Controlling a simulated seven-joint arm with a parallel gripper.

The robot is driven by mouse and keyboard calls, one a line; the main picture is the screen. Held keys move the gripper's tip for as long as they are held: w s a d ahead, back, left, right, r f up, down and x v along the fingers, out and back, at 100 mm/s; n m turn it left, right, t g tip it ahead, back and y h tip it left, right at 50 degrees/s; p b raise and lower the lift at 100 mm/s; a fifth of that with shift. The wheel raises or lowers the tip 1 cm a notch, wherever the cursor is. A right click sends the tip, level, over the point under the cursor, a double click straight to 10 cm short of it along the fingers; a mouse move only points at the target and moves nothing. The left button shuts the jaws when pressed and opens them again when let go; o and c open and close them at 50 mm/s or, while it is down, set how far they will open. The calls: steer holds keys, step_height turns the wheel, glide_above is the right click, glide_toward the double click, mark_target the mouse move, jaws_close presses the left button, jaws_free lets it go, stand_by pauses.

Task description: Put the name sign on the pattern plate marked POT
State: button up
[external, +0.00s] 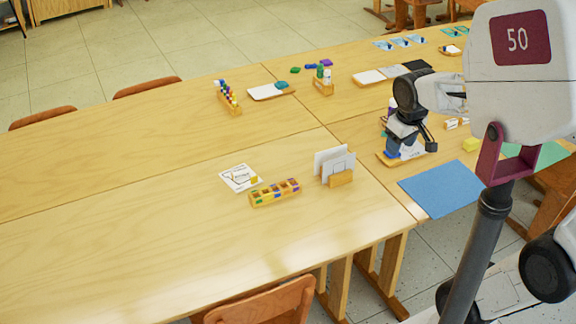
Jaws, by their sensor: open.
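My gripper (410,145) hangs open over the wooden tray (388,159) at the right of the tables, pointing down. On that tray are a blue object (391,148) and a white piece (412,151), partly covered by the gripper; I cannot tell whether it touches them. No plate can be read as POT at this size, and I cannot pick out the name sign with certainty. A white sheet with a line drawing (237,180) and a yellow piece lies on the near table. White cards (334,160) stand upright in a wooden holder (341,179).
A compartmented wooden box (275,193) with coloured pieces is left of the card holder. A blue mat (440,190) and a yellow block (471,145) lie near my arm. The near table's left is clear.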

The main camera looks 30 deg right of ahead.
steer(key=s+d+f+m, duration=0.1)
steer(key=s+f+m, duration=0.1)
steer(key=s, duration=0.5)
steer(key=shift+s, duration=0.4)
steer(key=shift+d, duration=0.1)
stand_by(0.7)
